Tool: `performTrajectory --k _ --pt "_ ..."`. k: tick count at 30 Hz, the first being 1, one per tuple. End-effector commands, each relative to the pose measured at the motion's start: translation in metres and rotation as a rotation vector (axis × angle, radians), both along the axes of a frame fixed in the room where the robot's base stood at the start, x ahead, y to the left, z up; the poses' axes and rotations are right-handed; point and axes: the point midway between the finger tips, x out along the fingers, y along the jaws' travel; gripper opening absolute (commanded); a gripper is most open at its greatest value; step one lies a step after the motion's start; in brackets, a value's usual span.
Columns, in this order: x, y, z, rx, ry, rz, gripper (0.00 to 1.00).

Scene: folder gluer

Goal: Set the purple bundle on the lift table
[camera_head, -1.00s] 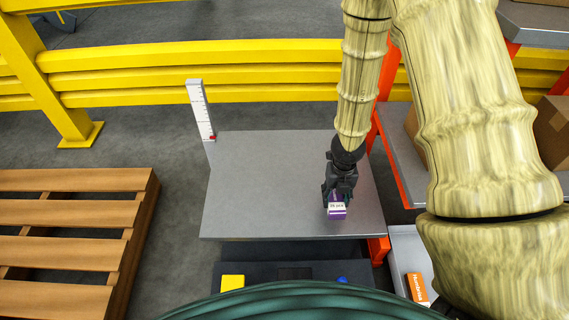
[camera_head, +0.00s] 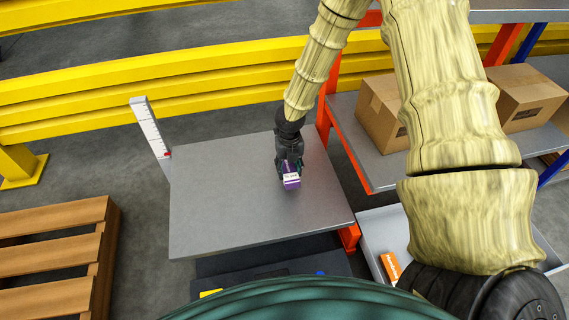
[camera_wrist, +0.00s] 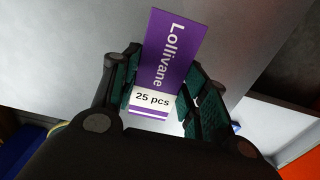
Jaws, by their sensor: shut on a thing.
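The purple bundle (camera_head: 291,181) has a white band; in the wrist view the bundle (camera_wrist: 172,50) reads "Lollivane" and its band "25 pcs". My gripper (camera_head: 289,168) is shut on it, with a finger on each side in the wrist view (camera_wrist: 158,98). The lift table (camera_head: 225,205) is a flat grey top, and the bundle is over its right part. I cannot tell whether the bundle touches the top or hangs just above it.
A white ruler post (camera_head: 150,128) stands at the table's back left corner. A shelf with cardboard boxes (camera_head: 384,112) is at the right. An orange carton (camera_head: 391,267) lies on a lower pale surface. A wooden pallet (camera_head: 50,250) is at the left. The table's left part is clear.

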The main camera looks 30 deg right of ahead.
Motion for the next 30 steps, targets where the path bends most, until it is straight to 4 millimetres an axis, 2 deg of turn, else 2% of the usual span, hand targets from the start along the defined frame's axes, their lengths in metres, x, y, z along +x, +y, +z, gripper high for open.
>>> performTrajectory --k 6,10,15,23,30 --pt "0.04 -0.01 -0.006 0.0 -0.002 -0.003 0.19" --pt "0.052 -0.013 -0.006 0.0 0.0 -0.002 0.19" --pt "0.056 -0.014 -0.01 0.0 0.001 0.0 0.19" --pt "0.056 -0.014 -0.04 -0.001 0.001 0.001 0.19" --pt "0.056 -0.013 -0.04 0.0 0.0 0.0 0.19"
